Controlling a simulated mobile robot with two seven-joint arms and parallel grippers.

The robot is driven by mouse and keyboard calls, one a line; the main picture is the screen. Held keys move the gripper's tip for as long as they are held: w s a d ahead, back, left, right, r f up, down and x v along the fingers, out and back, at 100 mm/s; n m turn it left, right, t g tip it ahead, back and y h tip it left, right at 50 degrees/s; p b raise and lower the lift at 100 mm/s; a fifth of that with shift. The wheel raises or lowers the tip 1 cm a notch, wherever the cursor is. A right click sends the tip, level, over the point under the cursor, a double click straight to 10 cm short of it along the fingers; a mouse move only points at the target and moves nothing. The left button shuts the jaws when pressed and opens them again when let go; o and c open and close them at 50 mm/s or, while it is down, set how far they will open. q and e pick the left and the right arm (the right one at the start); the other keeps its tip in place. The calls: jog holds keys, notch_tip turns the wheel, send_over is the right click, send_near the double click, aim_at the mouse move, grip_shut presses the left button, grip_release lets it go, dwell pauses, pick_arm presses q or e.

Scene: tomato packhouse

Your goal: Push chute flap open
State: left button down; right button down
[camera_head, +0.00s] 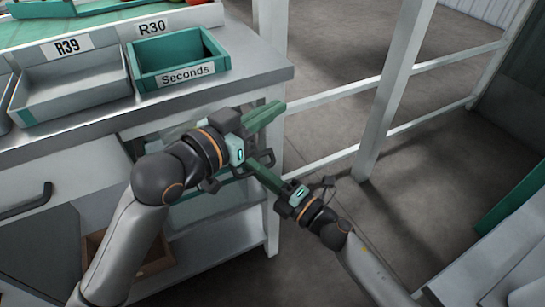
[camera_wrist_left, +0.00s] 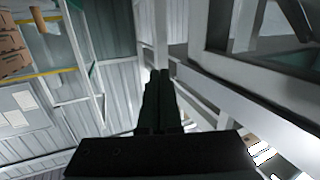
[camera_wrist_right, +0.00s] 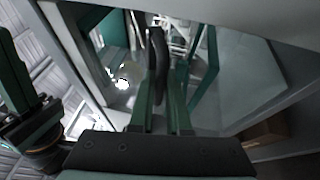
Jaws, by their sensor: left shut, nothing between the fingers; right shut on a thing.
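My left gripper (camera_head: 278,107) is beyond the bench's front right corner, with its green fingers together and pointing right. In the left wrist view its fingers (camera_wrist_left: 160,78) are together with nothing between them. My right gripper (camera_head: 258,168) is lower, beside the bench's right end, with its fingers pointing up and left toward my left wrist. In the right wrist view its fingers (camera_wrist_right: 168,75) are shut on a dark, long, curved thing (camera_wrist_right: 157,48); I cannot tell what it is. I cannot make out a chute flap for certain in any view.
The metal bench (camera_head: 262,72) carries a grey R39 tray (camera_head: 75,90) and a green Seconds crate (camera_head: 182,78). A brown box (camera_head: 150,262) sits on the lower shelf. A white post (camera_head: 390,95) and rails stand right of the grippers. The floor beyond is clear.

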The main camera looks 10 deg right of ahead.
pick_arm(q)
jog(key=s+d+f+m+g+y, duration=0.1)
jog(key=d+m+g+y, duration=0.1)
jog(key=d+g, duration=0.2)
pick_arm(e)
jog(key=shift+f, duration=0.25)
pick_arm(q)
jog(key=m+g+y, duration=0.2)
jog(key=g+y, duration=0.1)
jog(key=y, duration=0.6)
send_over(275, 165)
jog(key=s, duration=0.4)
notch_tip(275, 165, down, 9)
pick_arm(e)
jog(key=shift+s, duration=0.1)
pick_arm(q)
jog(key=w+f, duration=0.2)
jog(key=f, duration=0.1)
jog(key=shift+w+a+f, duration=0.15)
jog(key=shift+w+a, duration=0.25)
pick_arm(e)
jog(key=shift+f, duration=0.1)
